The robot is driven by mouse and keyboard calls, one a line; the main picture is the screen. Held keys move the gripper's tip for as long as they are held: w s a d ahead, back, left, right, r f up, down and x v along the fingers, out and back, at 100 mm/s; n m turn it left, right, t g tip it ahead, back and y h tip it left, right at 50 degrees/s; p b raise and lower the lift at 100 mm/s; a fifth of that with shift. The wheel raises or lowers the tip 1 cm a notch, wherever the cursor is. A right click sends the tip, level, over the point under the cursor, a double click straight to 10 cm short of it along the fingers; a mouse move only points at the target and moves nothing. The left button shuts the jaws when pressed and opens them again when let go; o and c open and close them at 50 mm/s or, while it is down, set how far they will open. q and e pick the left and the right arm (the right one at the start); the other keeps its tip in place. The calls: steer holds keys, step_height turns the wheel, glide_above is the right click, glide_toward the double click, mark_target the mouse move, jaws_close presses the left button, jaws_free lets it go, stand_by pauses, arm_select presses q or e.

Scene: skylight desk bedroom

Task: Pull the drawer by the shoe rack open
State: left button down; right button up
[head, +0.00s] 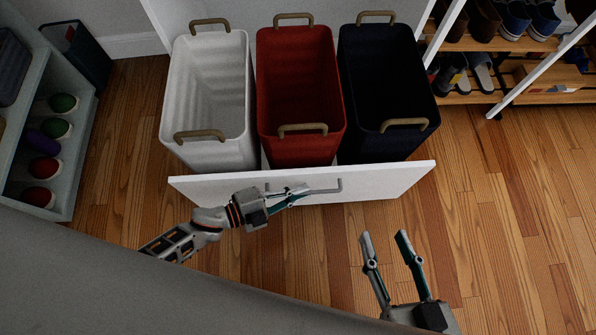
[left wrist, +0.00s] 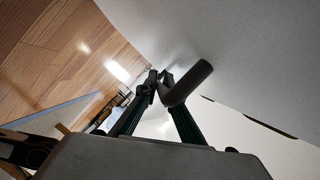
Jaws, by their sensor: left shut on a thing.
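The white drawer (head: 395,183) stands pulled out from its cabinet, with its front panel toward me. Its grey bar handle (head: 325,190) is on the front panel. My left gripper (head: 301,190) is shut on the left part of this handle. In the left wrist view the dark handle (left wrist: 192,81) sits between the fingertips of my left gripper (left wrist: 163,88). My right gripper (head: 383,237) is open and empty, in front of the drawer over the floor. The shoe rack (head: 492,97) stands to the right of the drawer.
Three bins, white (head: 208,150), red (head: 300,150) and dark blue (head: 385,148), stand in the drawer. A grey shelf unit (head: 60,195) with several coloured balls is at the left. Wooden floor (head: 500,230) is clear at the right.

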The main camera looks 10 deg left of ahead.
arm_select(q)
steer(key=shift+s, duration=0.5)
steer(key=c, duration=2.4)
jaws_free()
steer(key=shift+c, duration=0.2)
steer(key=v, duration=1.2)
